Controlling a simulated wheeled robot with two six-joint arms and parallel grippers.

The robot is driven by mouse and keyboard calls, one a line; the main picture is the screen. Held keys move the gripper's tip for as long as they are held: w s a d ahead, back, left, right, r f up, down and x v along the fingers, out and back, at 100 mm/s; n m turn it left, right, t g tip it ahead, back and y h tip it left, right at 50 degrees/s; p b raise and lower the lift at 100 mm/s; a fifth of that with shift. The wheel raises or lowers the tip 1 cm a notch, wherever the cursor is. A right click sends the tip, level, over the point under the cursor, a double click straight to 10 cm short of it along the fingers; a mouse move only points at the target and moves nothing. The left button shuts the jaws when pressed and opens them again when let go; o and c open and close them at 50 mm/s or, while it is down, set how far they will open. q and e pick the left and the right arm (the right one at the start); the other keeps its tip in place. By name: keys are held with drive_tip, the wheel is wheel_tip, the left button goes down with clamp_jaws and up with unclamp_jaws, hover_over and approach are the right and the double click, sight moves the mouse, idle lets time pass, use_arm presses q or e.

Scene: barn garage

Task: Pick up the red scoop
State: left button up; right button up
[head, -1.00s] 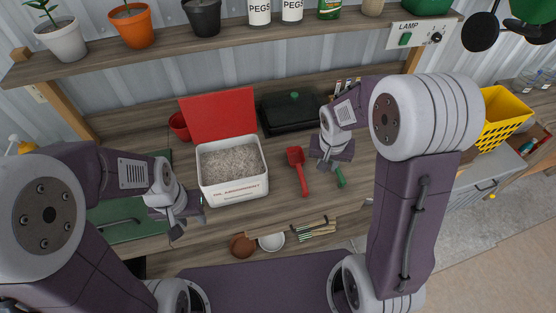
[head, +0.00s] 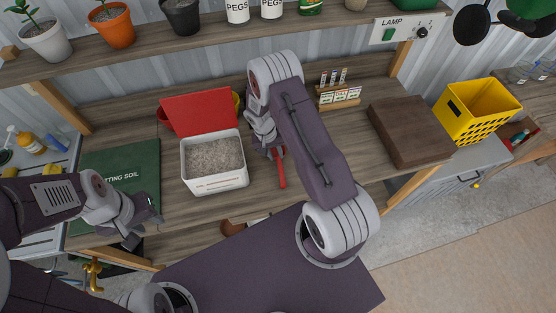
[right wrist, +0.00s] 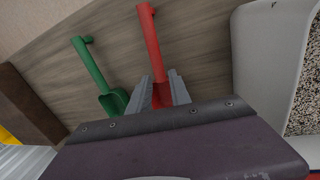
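The red scoop (head: 282,172) lies on the wooden bench to the right of a white box; its far end is hidden under my right arm in the head view. In the right wrist view the red scoop (right wrist: 150,40) points away, with its bowl end between the fingers of my right gripper (right wrist: 160,78). The fingers are apart on either side of it, and I see no clear grip. My left gripper (head: 145,225) is open and empty near the bench's front left.
The white box (head: 215,182) of grainy material has its red lid raised. A green scoop (right wrist: 95,70) lies beside the red one. A brown block (head: 410,130) and yellow crate (head: 480,110) stand to the right. A green potting soil bag (head: 120,165) lies left.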

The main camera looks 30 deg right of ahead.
sight(279, 161)
drive_tip(key=shift+d+f, duration=0.3)
drive_tip(key=shift+f, duration=0.4)
drive_tip(key=f+p, duration=0.1)
drive_tip(key=f, duration=0.2)
drive_tip(key=f+p, duration=0.1)
drive_tip(key=shift+s+d+f+p, duration=0.3)
drive_tip(key=shift+d+p, duration=0.05)
drive_tip(key=shift+d+f, duration=0.15)
drive_tip(key=shift+f, duration=0.1)
clamp_jaws()
